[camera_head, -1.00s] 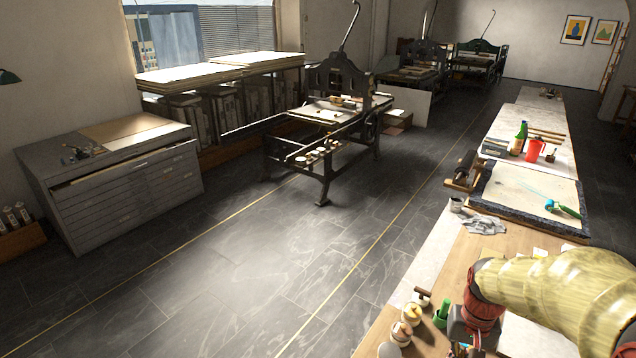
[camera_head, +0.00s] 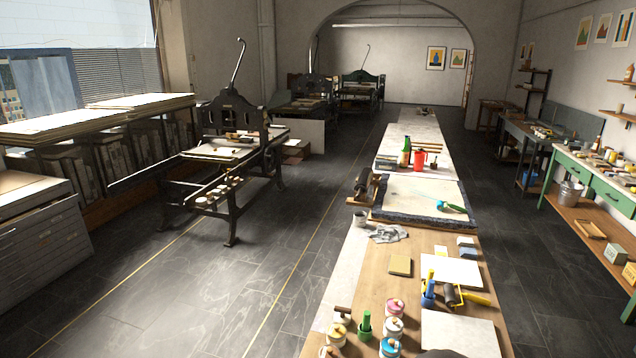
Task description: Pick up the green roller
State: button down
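A tool with a green handle (camera_head: 456,208) and a small blue end lies on the pale stone slab (camera_head: 410,196) of the long bench. A small upright green object (camera_head: 365,326) stands at the near left of the bench among the jars; I cannot tell whether it is a roller. A dark roller with a yellow handle (camera_head: 474,298) lies at the near right of the bench.
Several lidded jars (camera_head: 394,327) crowd the near bench end. Floor aisles run on both sides.

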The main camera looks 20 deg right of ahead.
aim_at(453, 205)
jog(key=z, duration=1.35)
